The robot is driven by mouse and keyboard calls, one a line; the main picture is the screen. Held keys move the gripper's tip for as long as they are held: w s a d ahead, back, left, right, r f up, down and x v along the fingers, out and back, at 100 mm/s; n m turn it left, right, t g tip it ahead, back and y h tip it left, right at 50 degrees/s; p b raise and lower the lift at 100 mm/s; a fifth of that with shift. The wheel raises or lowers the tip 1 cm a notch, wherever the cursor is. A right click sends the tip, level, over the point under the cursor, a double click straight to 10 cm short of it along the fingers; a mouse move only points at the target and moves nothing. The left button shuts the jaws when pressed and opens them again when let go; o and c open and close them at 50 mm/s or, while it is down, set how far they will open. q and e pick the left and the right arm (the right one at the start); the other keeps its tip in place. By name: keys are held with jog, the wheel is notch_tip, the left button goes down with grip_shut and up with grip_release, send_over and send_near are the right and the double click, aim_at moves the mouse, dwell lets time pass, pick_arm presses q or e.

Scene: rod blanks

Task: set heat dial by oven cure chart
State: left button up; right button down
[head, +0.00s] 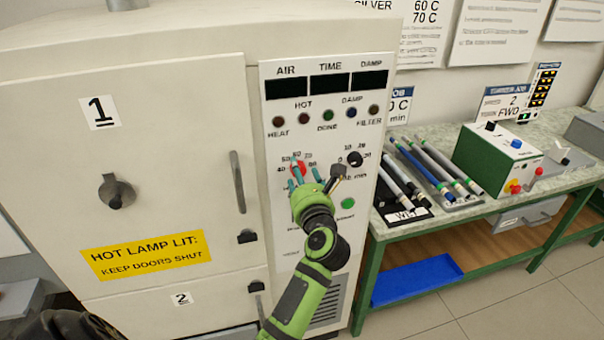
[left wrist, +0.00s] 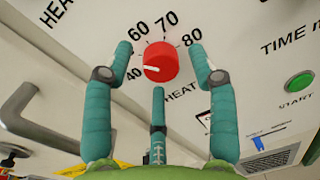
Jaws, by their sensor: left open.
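The red heat dial (left wrist: 160,62) shows on the oven panel between marks 40, 60, 70 and 80 in the left wrist view. Its white pointer line points left, close to 40. It shows partly in the head view (head: 299,168), behind my fingers. My left gripper (left wrist: 160,72) is open, with teal fingers spread on both sides of the dial and a third below it. I cannot tell whether any finger touches it. A wall chart (head: 424,12) is cut off at the top; "SILVER", "60 C" and "70 C" are readable. My right gripper is not in view.
The oven (head: 160,140) has a yellow sign (head: 146,255) reading "HOT LAMP LIT: KEEP DOORS SHUT". A black time dial (head: 355,158) and green start button (head: 348,203) are close to my gripper. A bench at right holds rods (head: 425,170) and a green box (head: 490,155).

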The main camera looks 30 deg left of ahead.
pick_arm(q)
jog(key=shift+s, duration=0.1)
jog(key=c, duration=1.1)
jog(key=shift+r, duration=0.1)
jog(key=shift+c, duration=0.3)
jog(key=shift+r+n+b, duration=0.2)
jog(key=shift+n+b, duration=0.5)
jog(key=shift+b, duration=0.15)
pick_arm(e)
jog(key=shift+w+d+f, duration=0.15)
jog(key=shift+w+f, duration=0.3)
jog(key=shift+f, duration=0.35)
pick_arm(q)
jog(key=o, duration=1.2)
jog(key=shift+c, duration=0.2)
jog(key=shift+a+f, duration=0.1)
jog(key=shift+f, duration=0.05)
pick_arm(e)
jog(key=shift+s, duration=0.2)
